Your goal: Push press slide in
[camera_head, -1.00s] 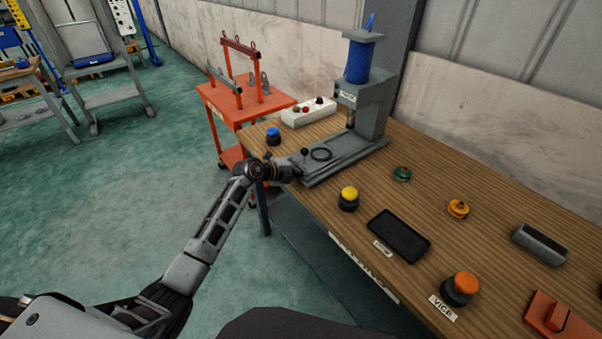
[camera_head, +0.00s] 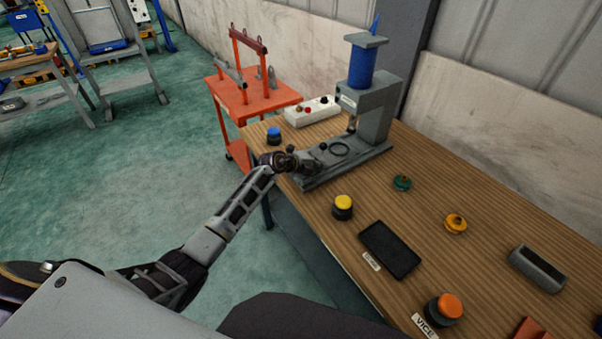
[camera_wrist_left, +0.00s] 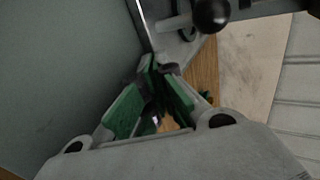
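The grey press (camera_head: 372,108) with a blue cylinder stands at the back of the wooden bench. Its low slide bed (camera_head: 345,163) reaches toward the bench's left edge and carries a dark ring (camera_head: 340,149) and a black ball knob (camera_head: 323,147). My left gripper (camera_head: 308,165) is at the bed's outer end, close beside the knob. In the left wrist view, my left gripper (camera_wrist_left: 158,66) has its green-padded fingers brought together at the tips, with nothing seen between them. The knob (camera_wrist_left: 210,14) shows beyond and right of the tips, apart from them. My right gripper is not in view.
A white button box (camera_head: 313,111) and blue button (camera_head: 273,136) are near the press. A yellow button (camera_head: 343,207), black tray (camera_head: 390,249) and orange button (camera_head: 445,309) line the front. A red cart (camera_head: 255,98) stands beyond the bench's left end.

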